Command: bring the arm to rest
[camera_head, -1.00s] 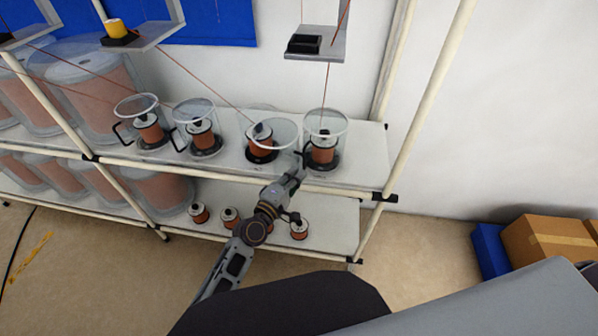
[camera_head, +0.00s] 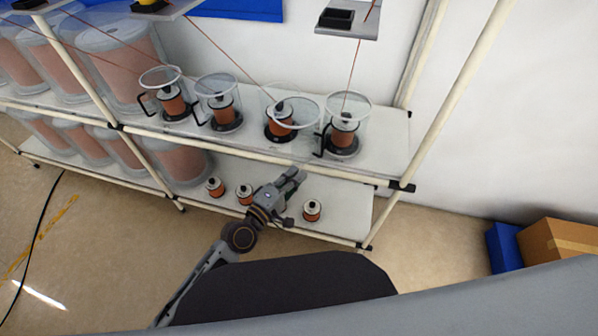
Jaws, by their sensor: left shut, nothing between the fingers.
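My left gripper (camera_head: 296,174) is shut and empty. Its arm comes in from the lower left, and the fingertips are just in front of the shelf rack, below the front rail of the upper shelf (camera_head: 386,166). Several clear cups with copper spools stand on that shelf. The rightmost cup (camera_head: 348,112) is upright, and the cup to its left (camera_head: 292,112) looks tilted. The gripper appears apart from the cups. My right gripper is not in view.
Small copper spools stand on the lower shelf near my gripper, one (camera_head: 312,210) right of it and one (camera_head: 245,195) left of it. Large clear drums (camera_head: 120,60) fill the left. A cardboard box (camera_head: 560,243) and blue bin (camera_head: 503,248) stand at the right. Floor between is clear.

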